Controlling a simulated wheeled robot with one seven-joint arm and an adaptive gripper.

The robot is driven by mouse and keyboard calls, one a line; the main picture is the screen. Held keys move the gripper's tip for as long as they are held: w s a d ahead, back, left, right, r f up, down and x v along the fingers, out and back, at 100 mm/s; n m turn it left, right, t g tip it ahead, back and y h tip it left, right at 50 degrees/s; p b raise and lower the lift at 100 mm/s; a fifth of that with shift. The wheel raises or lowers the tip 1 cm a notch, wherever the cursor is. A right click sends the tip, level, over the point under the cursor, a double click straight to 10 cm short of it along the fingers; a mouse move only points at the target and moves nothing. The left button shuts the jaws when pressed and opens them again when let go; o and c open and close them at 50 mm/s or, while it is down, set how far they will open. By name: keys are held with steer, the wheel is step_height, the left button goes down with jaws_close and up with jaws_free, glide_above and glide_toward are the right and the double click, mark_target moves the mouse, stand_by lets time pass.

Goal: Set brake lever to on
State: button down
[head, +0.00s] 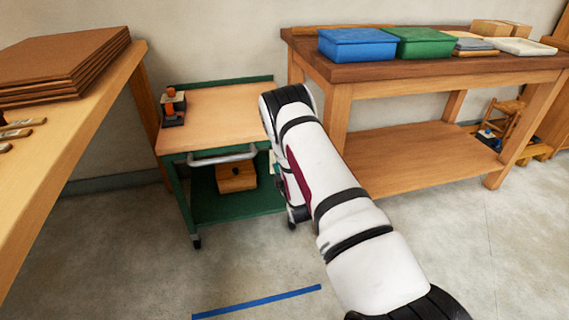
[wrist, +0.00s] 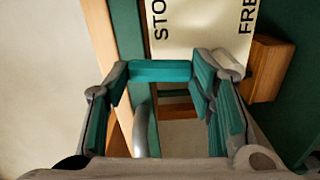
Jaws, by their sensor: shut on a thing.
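The brake lever (wrist: 147,70) shows in the wrist view as a short teal bar lying across the picture below a pale label plate (wrist: 201,28). The plate's lettering is cut off and reads "STO" at left and "FRE" at right. My gripper (wrist: 162,76) has its two teal-padded fingers at the two ends of the bar and is shut on it. In the head view my arm reaches to the right side of a green-framed cart (head: 222,106). The lever and my fingertips cannot be made out there, and the arm covers part of the cart's right side.
The cart has a grey handle (head: 222,156) in front and a wooden box (head: 236,178) on its lower shelf. An orange and black tool (head: 172,105) stands on top. A wooden bench (head: 430,68) stands close at right, a table (head: 75,120) at left.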

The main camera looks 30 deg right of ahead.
steer(key=shift+w+a+n, duration=0.15)
steer(key=shift+a+n, duration=0.2)
steer(key=shift+n, duration=0.15)
steer(key=c, duration=0.7)
jaws_free()
steer(key=v, duration=1.2)
